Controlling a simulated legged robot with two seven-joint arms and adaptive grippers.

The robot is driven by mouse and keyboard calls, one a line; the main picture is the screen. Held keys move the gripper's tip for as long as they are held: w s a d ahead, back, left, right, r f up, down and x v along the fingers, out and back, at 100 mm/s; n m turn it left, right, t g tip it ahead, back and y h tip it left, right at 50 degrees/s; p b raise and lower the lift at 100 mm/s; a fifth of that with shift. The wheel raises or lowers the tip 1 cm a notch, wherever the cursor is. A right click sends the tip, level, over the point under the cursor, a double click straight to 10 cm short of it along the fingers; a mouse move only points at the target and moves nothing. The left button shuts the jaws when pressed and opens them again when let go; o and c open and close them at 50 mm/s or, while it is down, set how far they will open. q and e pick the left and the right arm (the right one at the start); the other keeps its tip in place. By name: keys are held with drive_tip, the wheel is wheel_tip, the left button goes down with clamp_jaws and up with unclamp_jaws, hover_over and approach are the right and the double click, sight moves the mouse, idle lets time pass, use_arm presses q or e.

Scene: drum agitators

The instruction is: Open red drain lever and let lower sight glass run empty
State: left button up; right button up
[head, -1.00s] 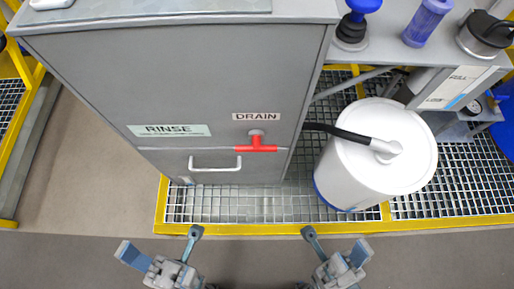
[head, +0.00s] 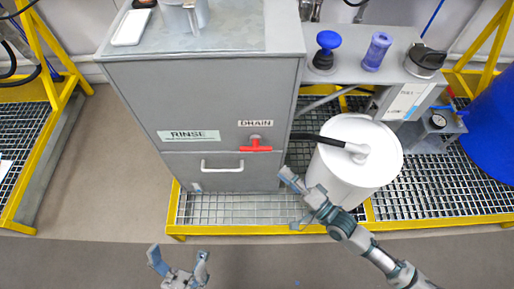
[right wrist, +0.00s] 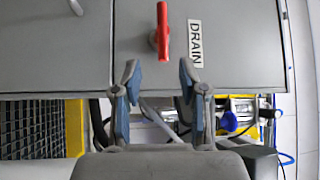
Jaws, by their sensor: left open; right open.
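The red drain lever (head: 256,145) is a T-shaped handle on the grey cabinet front, under the DRAIN label (head: 255,123). Its bar lies level, parallel to the label. My right gripper (head: 293,202) is open and empty, in front of the cabinet, below and right of the lever. In the right wrist view the lever (right wrist: 163,32) stands beyond the open fingertips (right wrist: 159,78), apart from them. My left gripper (head: 178,262) is open and empty, low in front of the grating. I cannot make out the lower sight glass in either view.
A white drum (head: 352,165) with a black hose stands right of the cabinet, close to my right arm. A white pull handle (head: 222,165) sits below the lever. A yellow-edged grating (head: 240,208) runs underneath. A shelf (head: 400,55) holds several items.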

sight(257, 149)
drive_tip(key=b+x, duration=0.1)
drive_tip(key=x, duration=0.9)
drive_tip(key=shift+w+a, duration=0.25)
drive_tip(key=shift+w, duration=0.05)
drive_tip(key=shift+w+a+r, duration=0.25)
drive_tip(key=shift+w+a, duration=0.2)
drive_tip(key=shift+a, duration=0.1)
clamp_jaws()
